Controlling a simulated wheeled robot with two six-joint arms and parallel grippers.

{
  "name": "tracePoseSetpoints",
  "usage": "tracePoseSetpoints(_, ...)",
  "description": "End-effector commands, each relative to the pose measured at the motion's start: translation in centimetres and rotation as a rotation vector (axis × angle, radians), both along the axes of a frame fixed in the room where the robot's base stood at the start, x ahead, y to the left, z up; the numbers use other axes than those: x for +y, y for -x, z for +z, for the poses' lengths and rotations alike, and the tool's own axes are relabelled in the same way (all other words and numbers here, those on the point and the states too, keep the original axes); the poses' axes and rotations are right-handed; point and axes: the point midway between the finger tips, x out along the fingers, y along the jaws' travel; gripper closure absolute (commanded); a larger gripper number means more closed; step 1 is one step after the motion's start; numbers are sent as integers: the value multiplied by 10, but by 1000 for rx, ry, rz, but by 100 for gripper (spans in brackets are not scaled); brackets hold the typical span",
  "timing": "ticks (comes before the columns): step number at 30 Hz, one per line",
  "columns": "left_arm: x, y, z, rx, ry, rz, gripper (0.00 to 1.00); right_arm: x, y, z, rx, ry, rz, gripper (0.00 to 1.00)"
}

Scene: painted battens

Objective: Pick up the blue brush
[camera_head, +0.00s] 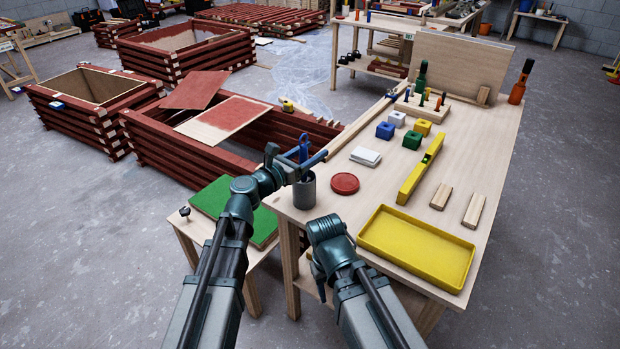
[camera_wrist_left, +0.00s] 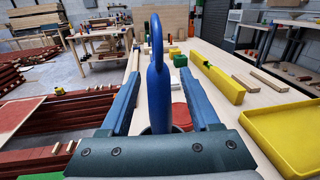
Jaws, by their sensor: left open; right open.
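The blue brush stands handle up in a grey cup (camera_head: 304,191) at the table's near left corner. In the left wrist view its blue handle (camera_wrist_left: 158,92), with a loop on top, rises between my left fingers; its lower end is hidden. My left gripper (camera_head: 304,158) is open above the cup, with one finger on each side of the handle and gaps showing. The brush handle (camera_head: 304,148) also shows in the head view. My right gripper (camera_head: 318,268) is open, low beside the table's near edge, mostly hidden by its own wrist.
A red round lid (camera_head: 344,183) lies right of the cup. A yellow tray (camera_head: 416,246), a yellow level (camera_head: 420,170) and wooden blocks lie farther right. A green board (camera_head: 215,197) rests on a low stand at left. Red batten frames stand behind it.

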Motion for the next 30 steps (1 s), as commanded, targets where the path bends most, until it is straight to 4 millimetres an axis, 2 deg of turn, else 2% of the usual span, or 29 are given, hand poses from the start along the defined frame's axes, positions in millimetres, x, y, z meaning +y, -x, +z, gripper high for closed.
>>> tracePoseSetpoints(6,0,-1,0,0,0,1,37,0,0,0,0,0,0,50)
tracePoseSetpoints(7,0,-1,0,0,0,1,41,0,0,0,0,0,0,50)
tracePoseSetpoints(17,0,-1,0,0,0,1,100,0,0,0,0,0,0,50)
tracePoseSetpoints(30,0,-1,1,0,0,1,100,0,0,1,0,0,0,50)
